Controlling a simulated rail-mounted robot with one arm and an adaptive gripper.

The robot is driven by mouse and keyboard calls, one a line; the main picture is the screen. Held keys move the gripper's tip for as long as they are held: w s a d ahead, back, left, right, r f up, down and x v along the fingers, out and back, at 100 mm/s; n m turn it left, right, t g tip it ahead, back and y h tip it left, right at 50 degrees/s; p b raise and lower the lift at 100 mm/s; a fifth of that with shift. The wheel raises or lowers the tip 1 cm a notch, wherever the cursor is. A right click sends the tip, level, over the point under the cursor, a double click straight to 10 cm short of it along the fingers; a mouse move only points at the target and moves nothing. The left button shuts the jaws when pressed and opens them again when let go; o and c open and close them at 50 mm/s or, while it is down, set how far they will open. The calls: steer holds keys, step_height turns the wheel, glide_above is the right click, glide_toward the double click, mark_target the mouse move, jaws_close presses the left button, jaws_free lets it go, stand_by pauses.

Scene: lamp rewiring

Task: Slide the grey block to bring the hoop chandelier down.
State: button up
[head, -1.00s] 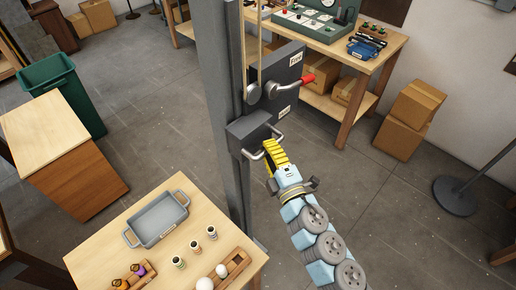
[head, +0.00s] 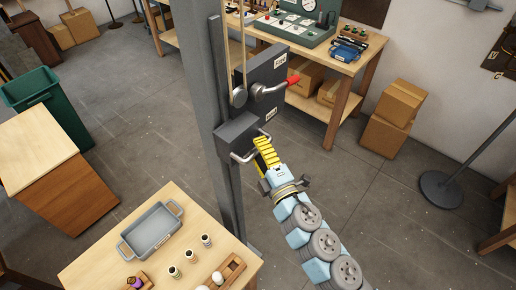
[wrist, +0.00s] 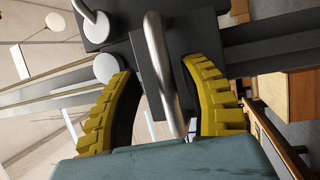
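The grey block (head: 238,136) sits on the tall dark post (head: 208,90), with a pale bar handle (head: 243,158) on its near side. My gripper (head: 263,150) is at this handle, its yellow fingers pointing up at the block. In the wrist view the handle (wrist: 160,60) runs between my two yellow fingers (wrist: 160,85), which stand apart with gaps on both sides. The block (wrist: 150,75) is just beyond them. I cannot make out the hoop chandelier in either view.
A dark box (head: 270,75) with a red-tipped lever (head: 292,80) is on the post just above the block. A table with a grey tray (head: 152,232) stands at the near left. A workbench (head: 350,70) stands behind; cartons (head: 392,118) sit on the floor.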

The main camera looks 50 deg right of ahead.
steer(key=v, duration=1.2)
stand_by(0.6)
stand_by(0.6)
